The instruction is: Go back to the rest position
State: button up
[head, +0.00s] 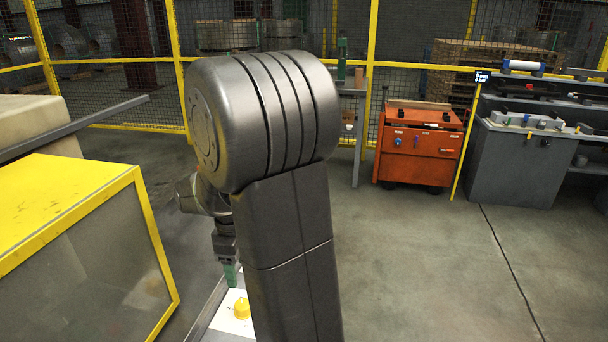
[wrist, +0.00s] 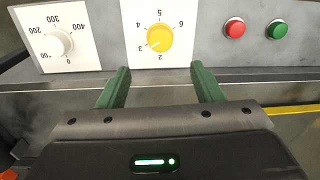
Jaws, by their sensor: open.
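My gripper (wrist: 160,90) shows in the wrist view with its two green fingers spread apart and nothing between them. The fingers point at a control panel, just below a yellow knob (wrist: 159,37) on a white dial plate (wrist: 130,14), and look apart from the knob. In the head view my gripper (head: 230,275) hangs downward at the lower middle, partly hidden by my arm. The yellow knob (head: 241,308) shows just below and to the right of it.
The panel also has a white knob (wrist: 61,42), a red button (wrist: 234,28) and a green button (wrist: 277,29). A yellow-framed guard (head: 160,235) stands close on the left. An orange cabinet (head: 418,146) and a grey workbench (head: 522,165) stand behind. The floor at right is clear.

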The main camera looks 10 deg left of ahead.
aim_at(241, 303)
jog(key=f, duration=0.4)
jog(key=f+b, duration=0.1)
jog(key=f, duration=0.7)
jog(key=shift+s+b, duration=0.3)
notch_tip(241, 303, up, 14)
jog(key=p, duration=0.2)
notch_tip(241, 303, down, 14)
jog(key=shift+f+b, duration=0.1)
jog(key=shift+b, duration=0.95)
jog(key=n, duration=0.5)
jog(key=shift+n, duration=0.3)
jog(key=n+b, duration=0.1)
jog(key=n, duration=0.4)
jog(key=shift+a+n+h, duration=0.1)
jog(key=shift+n+h, duration=0.2)
jog(key=shift+n, duration=0.1)
jog(key=shift+r+n, duration=0.3)
jog(key=shift+a+r, duration=0.1)
jog(key=shift+r, duration=2.6)
